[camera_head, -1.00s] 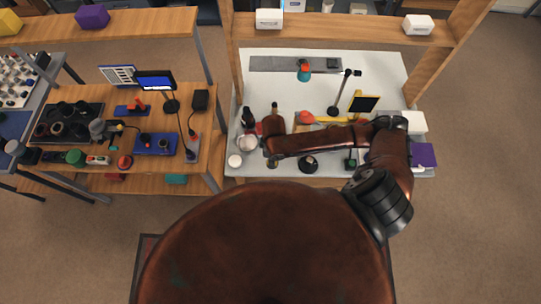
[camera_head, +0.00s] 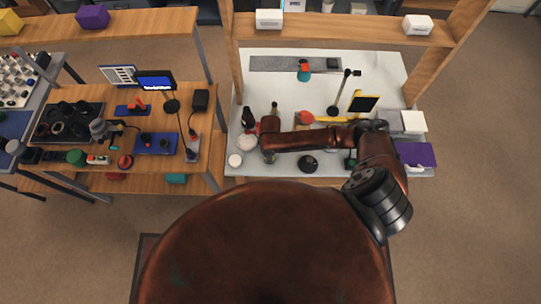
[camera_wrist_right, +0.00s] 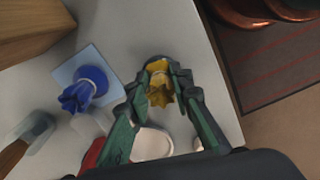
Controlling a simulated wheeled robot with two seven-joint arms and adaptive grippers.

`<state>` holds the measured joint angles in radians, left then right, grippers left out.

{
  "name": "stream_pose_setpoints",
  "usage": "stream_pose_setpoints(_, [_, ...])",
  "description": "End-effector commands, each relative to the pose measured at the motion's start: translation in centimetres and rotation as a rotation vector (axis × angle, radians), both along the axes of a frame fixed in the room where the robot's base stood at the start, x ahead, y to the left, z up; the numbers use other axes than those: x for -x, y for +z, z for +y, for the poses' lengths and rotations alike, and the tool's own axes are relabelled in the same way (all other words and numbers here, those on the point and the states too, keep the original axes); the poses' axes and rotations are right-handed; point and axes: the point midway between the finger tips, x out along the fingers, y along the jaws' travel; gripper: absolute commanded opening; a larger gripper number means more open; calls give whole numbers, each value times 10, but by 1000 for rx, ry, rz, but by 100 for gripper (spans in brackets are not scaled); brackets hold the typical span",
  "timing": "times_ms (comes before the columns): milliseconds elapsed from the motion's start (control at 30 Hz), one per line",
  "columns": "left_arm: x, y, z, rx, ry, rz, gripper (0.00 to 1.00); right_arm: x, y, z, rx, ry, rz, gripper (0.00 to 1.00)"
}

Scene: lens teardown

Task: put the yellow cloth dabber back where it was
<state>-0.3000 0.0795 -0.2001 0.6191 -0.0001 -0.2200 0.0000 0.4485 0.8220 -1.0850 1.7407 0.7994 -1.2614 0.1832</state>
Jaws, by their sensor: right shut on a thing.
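The yellow cloth dabber (camera_wrist_right: 160,92) is between the fingertips of my right gripper (camera_wrist_right: 161,78) in the right wrist view, with its ruffled yellow cloth showing. The gripper is shut on it, over the pale table (camera_wrist_right: 215,95) near the table's edge. Whether the dabber touches the table I cannot tell. A blue cloth dabber (camera_wrist_right: 88,86) stands on a light blue square pad (camera_wrist_right: 68,72), apart from the gripper. In the head view my right gripper (camera_head: 269,157) is small and dark at the table's front left, and the yellow dabber cannot be made out. My left gripper is not in view.
A round white item (camera_wrist_right: 152,143) and a red item (camera_wrist_right: 92,155) lie close to the gripper. A wooden post (camera_wrist_right: 40,25) and a wood-handled tool (camera_wrist_right: 28,140) are at the left. In the head view a white jar (camera_head: 235,160) and a dark bottle (camera_head: 247,118) stand nearby.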

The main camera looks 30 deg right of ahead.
Motion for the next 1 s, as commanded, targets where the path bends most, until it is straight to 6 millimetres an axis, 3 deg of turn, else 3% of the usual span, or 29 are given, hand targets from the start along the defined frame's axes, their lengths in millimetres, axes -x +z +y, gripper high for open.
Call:
stream_pose_setpoints(167, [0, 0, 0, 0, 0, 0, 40, 0, -3, 0, 0, -1, 0, 0])
stream_pose_setpoints(200, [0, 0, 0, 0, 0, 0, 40, 0, -3, 0, 0, -1, 0, 22])
stream_pose_setpoints(433, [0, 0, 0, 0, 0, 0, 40, 0, -3, 0, 0, -1, 0, 37])
stream_pose_setpoints(767, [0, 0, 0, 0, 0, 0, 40, 0, 1, 0, 0, 0, -1, 38])
stream_pose_setpoints(1000, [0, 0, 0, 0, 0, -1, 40, -1, 36, 0, -1, 1, -4, 38])
